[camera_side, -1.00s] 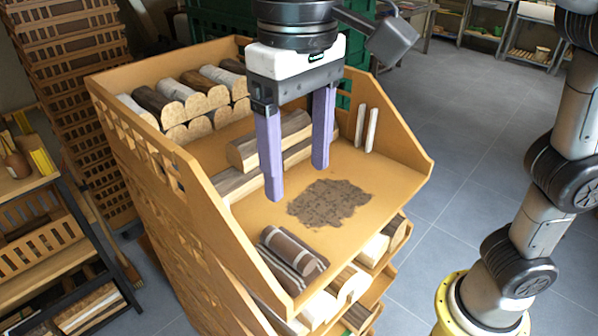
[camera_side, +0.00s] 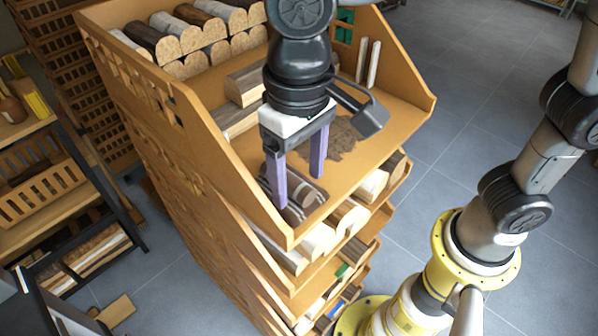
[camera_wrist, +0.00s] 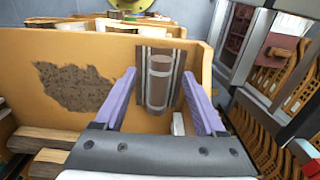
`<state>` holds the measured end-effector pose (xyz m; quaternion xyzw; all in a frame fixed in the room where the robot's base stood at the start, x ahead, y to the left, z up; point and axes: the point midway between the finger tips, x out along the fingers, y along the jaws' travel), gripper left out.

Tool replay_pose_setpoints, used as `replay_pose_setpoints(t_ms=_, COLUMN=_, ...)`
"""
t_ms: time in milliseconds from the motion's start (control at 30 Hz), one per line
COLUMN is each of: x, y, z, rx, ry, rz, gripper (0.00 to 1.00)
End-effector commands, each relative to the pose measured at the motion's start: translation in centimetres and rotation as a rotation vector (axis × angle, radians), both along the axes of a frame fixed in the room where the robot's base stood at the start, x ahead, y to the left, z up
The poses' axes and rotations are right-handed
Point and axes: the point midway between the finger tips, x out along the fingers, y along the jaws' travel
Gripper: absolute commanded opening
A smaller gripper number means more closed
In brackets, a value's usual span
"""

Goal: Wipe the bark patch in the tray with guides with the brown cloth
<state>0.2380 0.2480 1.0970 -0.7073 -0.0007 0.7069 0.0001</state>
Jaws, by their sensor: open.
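The brown cloth (camera_side: 305,192) is a roll with pale bands, beside darker striped material, at the near left corner of the tray with guides (camera_side: 392,118). In the wrist view the cloth (camera_wrist: 160,82) lies between my fingers in the picture. My gripper (camera_side: 298,190) is open, its purple fingers pointing down over the cloth; I cannot tell whether they touch it. The dark, rough bark patch (camera_side: 345,138) is on the tray floor, partly hidden behind my wrist. It shows whole in the wrist view (camera_wrist: 75,87), apart from the cloth.
Two white upright guides (camera_side: 368,62) stand at the tray's far right. Split logs (camera_side: 245,85) lie along the back of the tray, with stacked logs (camera_side: 185,35) behind. Raised side walls bound the tray. More shelves of logs (camera_side: 345,218) sit below its front edge.

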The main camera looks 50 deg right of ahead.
Motion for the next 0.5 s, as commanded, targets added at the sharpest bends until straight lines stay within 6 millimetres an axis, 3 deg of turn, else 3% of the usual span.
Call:
replay_pose_setpoints(t_ms=333, x=-0.02, y=-0.02, z=-0.31, rx=-0.001, ry=0.001, rz=0.0, gripper=0.71)
replay_pose_setpoints(t_ms=500, x=-0.02, y=-0.02, z=-0.3, rx=-0.001, ry=0.001, rz=0.0, gripper=0.4)
